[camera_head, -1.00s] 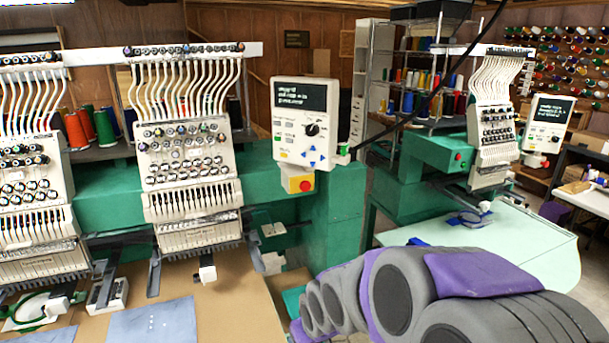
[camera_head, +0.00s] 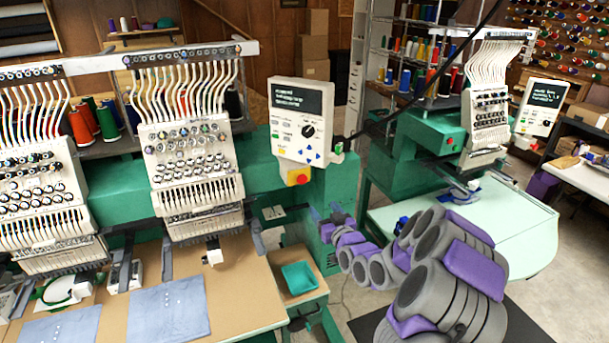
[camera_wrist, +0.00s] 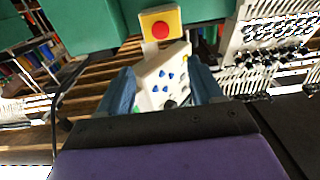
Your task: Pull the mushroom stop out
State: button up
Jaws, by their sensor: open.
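The mushroom stop (camera_head: 303,179) is a red button on a small yellow box under the control panel (camera_head: 302,119) of the nearer embroidery machine. In the wrist view the red stop (camera_wrist: 160,31) on its yellow box shows at the top, beyond my fingertips. My gripper (camera_wrist: 162,71) is open, with its two blue-grey fingers spread and the white panel with blue buttons seen between them. In the head view my gripper (camera_head: 326,216) is small, below and slightly right of the yellow box. It appears apart from the stop.
The green machine body (camera_head: 265,183) lies behind the panel. A teal tray (camera_head: 299,278) sits below my gripper. A black cable (camera_head: 400,110) runs up right from the panel. A second machine with a pale table (camera_head: 470,222) stands at right. Folded blue cloth (camera_head: 168,309) lies on the brown table.

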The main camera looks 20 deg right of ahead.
aim_at(303, 180)
jog(key=w+p, duration=0.1)
jog(key=w, duration=1.6)
jog(key=shift+w+r+p, duration=0.1)
jog(key=shift+w+p, duration=0.1)
jog(key=shift+p, duration=0.15)
jog(key=shift+c, duration=0.2)
grip_shut()
